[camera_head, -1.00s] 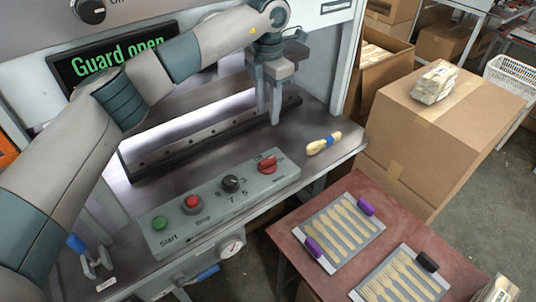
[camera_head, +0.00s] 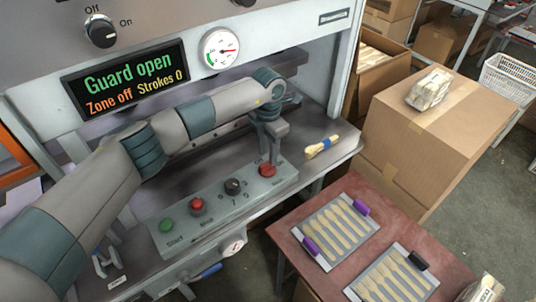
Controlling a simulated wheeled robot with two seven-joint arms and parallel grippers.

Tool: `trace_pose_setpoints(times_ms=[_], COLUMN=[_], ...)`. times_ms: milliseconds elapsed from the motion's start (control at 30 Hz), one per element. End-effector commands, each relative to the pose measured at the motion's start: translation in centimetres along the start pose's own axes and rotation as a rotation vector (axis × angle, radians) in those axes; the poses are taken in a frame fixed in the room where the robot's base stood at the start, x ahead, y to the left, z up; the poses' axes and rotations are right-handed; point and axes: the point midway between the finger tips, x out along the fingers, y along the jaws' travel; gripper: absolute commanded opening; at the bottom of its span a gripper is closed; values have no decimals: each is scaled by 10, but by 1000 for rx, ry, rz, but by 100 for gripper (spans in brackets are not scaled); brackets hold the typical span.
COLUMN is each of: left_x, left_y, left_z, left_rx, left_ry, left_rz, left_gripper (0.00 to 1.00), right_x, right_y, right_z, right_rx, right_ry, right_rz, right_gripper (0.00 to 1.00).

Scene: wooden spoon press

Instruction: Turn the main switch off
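The red main switch (camera_head: 267,171) sits at the right end of the grey control box (camera_head: 218,211). My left gripper (camera_head: 270,155) points down just above and behind this switch and partly hides it. The fingers look close together; I cannot tell whether they touch the switch or how far apart they are. The switch's handle direction is not clear behind the fingers. My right gripper is not in view.
The box also has a green start button (camera_head: 167,225), a red stop button (camera_head: 197,205) and a black dial (camera_head: 233,186). A display (camera_head: 127,78) reads "Guard open", "Zone off", "Strokes 0". A spoon bundle (camera_head: 321,147) lies on the bench to the right.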

Motion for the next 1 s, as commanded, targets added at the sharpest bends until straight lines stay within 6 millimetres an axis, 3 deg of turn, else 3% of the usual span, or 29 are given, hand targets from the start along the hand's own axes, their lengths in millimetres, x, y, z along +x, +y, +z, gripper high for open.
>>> trace_pose_setpoints(times_ms=[300, 667, 800, 1000], left_x=[32, 36, 36, 36], left_y=[-1, 0, 0, 0], left_z=[0, 0, 0, 0], left_rx=[-1, 0, 0, -2], left_ry=[0, 0, 0, 0], left_rz=[-1, 0, 0, 0], left_gripper=[34, 34, 3, 0], right_x=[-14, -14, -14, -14], right_y=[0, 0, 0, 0], right_z=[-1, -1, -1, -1], right_rx=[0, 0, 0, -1], right_ry=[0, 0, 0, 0], right_rz=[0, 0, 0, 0], right_gripper=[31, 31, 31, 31])
